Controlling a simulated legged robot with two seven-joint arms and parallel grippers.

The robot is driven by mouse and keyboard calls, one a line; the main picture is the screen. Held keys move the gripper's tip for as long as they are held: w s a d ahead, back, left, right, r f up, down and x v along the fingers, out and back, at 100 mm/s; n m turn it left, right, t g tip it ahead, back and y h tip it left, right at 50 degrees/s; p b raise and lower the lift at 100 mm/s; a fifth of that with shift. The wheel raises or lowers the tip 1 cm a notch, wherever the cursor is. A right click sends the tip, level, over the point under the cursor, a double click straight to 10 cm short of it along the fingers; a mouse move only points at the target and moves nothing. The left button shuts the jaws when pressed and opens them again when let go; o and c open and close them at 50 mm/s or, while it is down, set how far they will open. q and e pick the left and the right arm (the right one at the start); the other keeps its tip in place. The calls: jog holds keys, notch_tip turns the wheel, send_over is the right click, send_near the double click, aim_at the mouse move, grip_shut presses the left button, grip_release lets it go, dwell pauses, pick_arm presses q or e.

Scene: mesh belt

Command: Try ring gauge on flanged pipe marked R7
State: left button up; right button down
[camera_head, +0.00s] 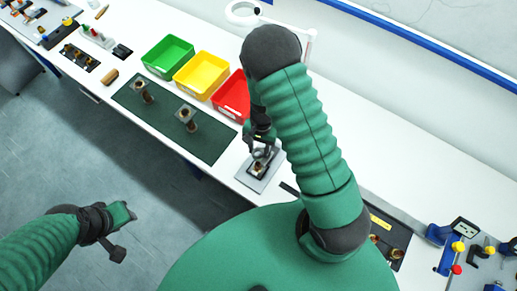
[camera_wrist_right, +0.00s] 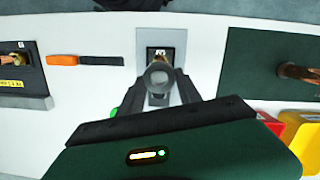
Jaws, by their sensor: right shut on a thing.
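My right gripper (camera_head: 262,140) is over a small grey plate (camera_head: 247,181) near the table's front edge. It is shut on a grey round piece, apparently the ring gauge (camera_wrist_right: 158,76), seen nearly end-on in the right wrist view. Below it a flanged pipe (camera_head: 258,168) stands on a dark square on the plate. The gauge and gripper hide much of this pipe, and I cannot tell whether gauge and pipe touch. A small white label (camera_wrist_right: 157,54) beside it is too small to read. My left gripper (camera_head: 121,214) is off the table, over the floor; its jaw opening is unclear.
A dark green mat (camera_head: 160,122) holds two flanged pipes (camera_head: 187,118). Green (camera_head: 168,57), yellow (camera_head: 201,75) and red (camera_head: 232,97) bins stand behind. An orange-and-black tool (camera_wrist_right: 85,60) lies beside the plate. Blue clamps (camera_head: 440,234) are far right.

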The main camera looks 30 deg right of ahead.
jog(key=f+b, duration=0.3)
jog(key=a+f+b, duration=0.1)
jog(key=f, duration=0.1)
jog(key=shift+s+a, duration=0.1)
jog(key=shift+s, duration=0.15)
jog(key=shift+w+f, duration=0.1)
jog(key=shift+f, duration=0.15)
jog(key=shift+d, duration=0.2)
jog(key=shift+s+d, duration=0.2)
jog(key=shift+d, duration=0.15)
jog(key=shift+w+a, duration=0.15)
jog(key=shift+a, duration=0.55)
jog(key=shift+d, duration=0.3)
jog(key=shift+d, duration=0.2)
